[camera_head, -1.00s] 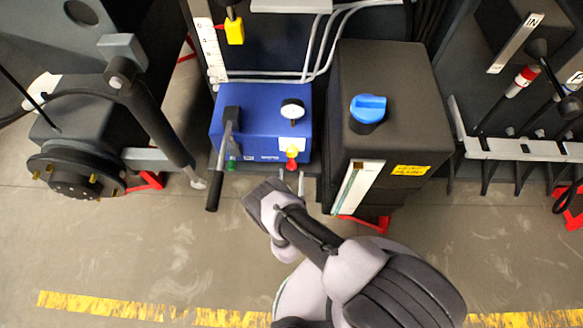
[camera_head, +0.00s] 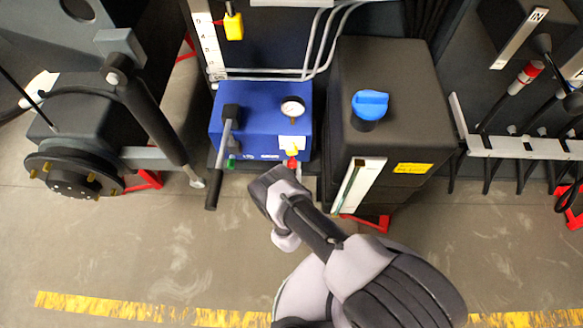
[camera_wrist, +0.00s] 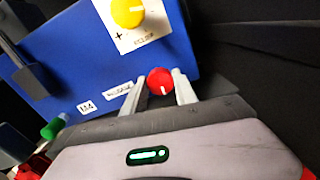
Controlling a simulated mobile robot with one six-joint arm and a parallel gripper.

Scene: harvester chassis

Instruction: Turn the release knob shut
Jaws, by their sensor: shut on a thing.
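The blue pump unit (camera_head: 255,125) stands at the centre of the head view, with a black lever (camera_head: 226,150) on its left. A small red knob (camera_head: 291,162), with a white mark, sits low on its front below a yellow knob (camera_head: 293,150). In the wrist view the red knob (camera_wrist: 160,80) sits between the two fingers of my gripper (camera_wrist: 158,84), beside a small label that seems to read RELEASE (camera_wrist: 118,91). My gripper is shut on the red knob. The yellow knob (camera_wrist: 127,12) is on a white plate above.
A black tank (camera_head: 385,90) with a blue cap (camera_head: 370,104) stands just right of the pump. A green fitting (camera_wrist: 52,128) lies left of my gripper. A wheel hub (camera_head: 75,175) is at far left. The floor in front is clear.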

